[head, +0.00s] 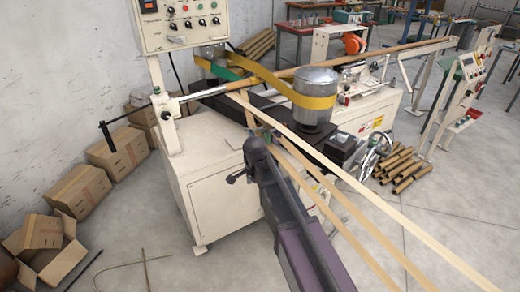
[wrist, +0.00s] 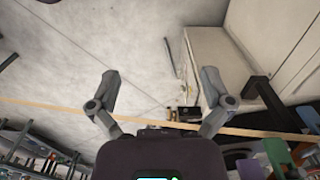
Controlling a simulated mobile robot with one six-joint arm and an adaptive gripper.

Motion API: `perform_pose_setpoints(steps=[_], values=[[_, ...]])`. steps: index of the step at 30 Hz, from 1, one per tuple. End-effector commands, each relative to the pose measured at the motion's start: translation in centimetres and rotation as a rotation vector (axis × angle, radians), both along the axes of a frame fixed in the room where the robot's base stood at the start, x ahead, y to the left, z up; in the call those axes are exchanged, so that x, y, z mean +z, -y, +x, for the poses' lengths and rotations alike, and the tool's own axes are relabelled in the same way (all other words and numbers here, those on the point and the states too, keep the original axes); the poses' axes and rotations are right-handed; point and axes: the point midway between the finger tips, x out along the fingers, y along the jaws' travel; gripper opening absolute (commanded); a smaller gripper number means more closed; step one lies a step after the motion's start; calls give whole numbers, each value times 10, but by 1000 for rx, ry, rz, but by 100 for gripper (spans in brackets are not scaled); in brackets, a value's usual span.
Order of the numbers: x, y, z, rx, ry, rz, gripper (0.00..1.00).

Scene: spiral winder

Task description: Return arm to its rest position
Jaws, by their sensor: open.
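My arm (head: 292,220) reaches up from the bottom middle of the head view, in front of the cream spiral winder (head: 225,185). Its far end shows as a dark joint near the winder's front, by the pale paper strips (head: 350,190). The fingers cannot be made out clearly there. In the wrist view my gripper (wrist: 158,78) has its two grey fingers spread wide, with nothing between them. Bare floor shows beyond the fingertips. A pale strip (wrist: 55,107) crosses behind the fingers; contact cannot be told.
A silver drum with a yellow belt (head: 316,98) stands on the winder. Pale strips run down to the lower right beside my arm. Cardboard boxes (head: 115,155) line the left wall. Brown tubes (head: 402,168) lie on the floor at right. Floor at lower left is mostly clear.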

Motion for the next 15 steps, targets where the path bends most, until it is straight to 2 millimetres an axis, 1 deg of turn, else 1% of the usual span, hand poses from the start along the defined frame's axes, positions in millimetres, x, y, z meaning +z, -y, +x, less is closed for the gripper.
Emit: perform_pose_setpoints(steps=[5, 8, 11, 14, 15], values=[[0, 3, -1, 8, 0, 0, 100], [0, 11, -5, 33, 0, 0, 100], [0, 26, -12, 81, 0, 0, 100], [0, 47, -21, 154, 0, 0, 100], [0, 56, -26, 188, 0, 0, 100]])
